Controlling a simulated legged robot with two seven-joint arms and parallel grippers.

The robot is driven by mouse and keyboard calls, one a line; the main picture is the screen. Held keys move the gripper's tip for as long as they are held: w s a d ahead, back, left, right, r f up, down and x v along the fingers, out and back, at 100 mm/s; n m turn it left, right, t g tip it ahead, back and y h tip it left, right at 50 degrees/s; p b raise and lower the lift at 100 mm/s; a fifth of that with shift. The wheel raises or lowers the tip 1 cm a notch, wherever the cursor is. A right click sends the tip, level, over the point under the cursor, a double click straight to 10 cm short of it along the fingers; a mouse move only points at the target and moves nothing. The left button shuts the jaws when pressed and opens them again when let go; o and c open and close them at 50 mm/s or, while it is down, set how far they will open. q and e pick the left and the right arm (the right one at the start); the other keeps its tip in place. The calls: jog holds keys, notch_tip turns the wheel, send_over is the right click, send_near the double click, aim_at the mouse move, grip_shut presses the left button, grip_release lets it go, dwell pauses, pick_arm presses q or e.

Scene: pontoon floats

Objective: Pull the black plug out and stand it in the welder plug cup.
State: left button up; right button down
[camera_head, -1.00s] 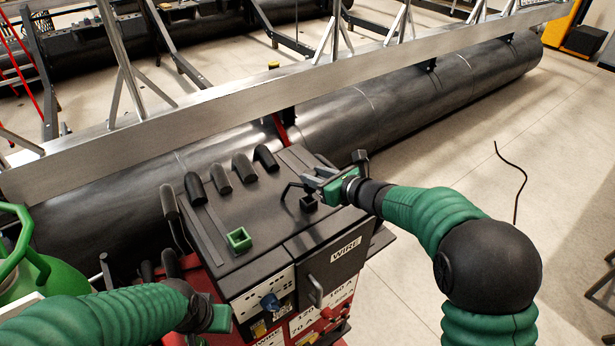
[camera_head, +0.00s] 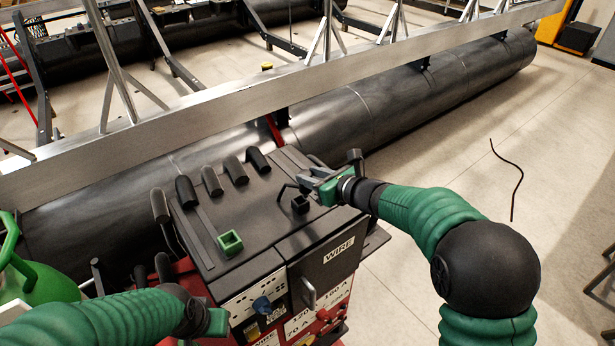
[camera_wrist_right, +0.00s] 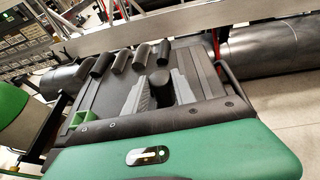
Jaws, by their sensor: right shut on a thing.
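The black plug (camera_wrist_right: 160,88) is between the grey ridged fingers of my right gripper (camera_wrist_right: 160,95) in the right wrist view. My right gripper (camera_head: 303,188) is shut on it, low over the right part of the welder's black top. A small square black piece (camera_head: 300,205) shows just below the fingers in the head view; I cannot tell whether the plug is still seated. A green square open cup (camera_head: 230,242) stands on the top, left of the gripper, and shows empty. My left gripper (camera_head: 212,322) is at the lower left, its fingers unclear.
The welder top (camera_head: 262,218) has several black rounded stubs (camera_head: 235,170) along its back edge. A long dark pontoon float (camera_head: 350,120) with a metal beam (camera_head: 300,83) lies behind. A green bottle (camera_head: 40,278) is at left. Floor at right is open, with a black cable (camera_head: 514,180).

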pick_arm(q)
jog(key=shift+a+f+b, duration=0.15)
jog(key=shift+f+b, duration=0.3)
jog(key=shift+f, duration=0.05)
pick_arm(e)
jog(key=shift+s+a, duration=0.1)
jog(key=shift+a, duration=0.8)
pick_arm(q)
jog(key=shift+a, duration=0.1)
pick_arm(e)
jog(key=shift+a, duration=0.1)
pick_arm(q)
jog(key=shift+a+f+b, duration=0.3)
jog(key=shift+f+b, duration=0.05)
jog(key=shift+f, duration=0.05)
pick_arm(e)
jog(key=shift+a, duration=0.15)
pick_arm(q)
jog(key=shift+d, duration=0.2)
pick_arm(e)
jog(key=shift+d, duration=0.2)
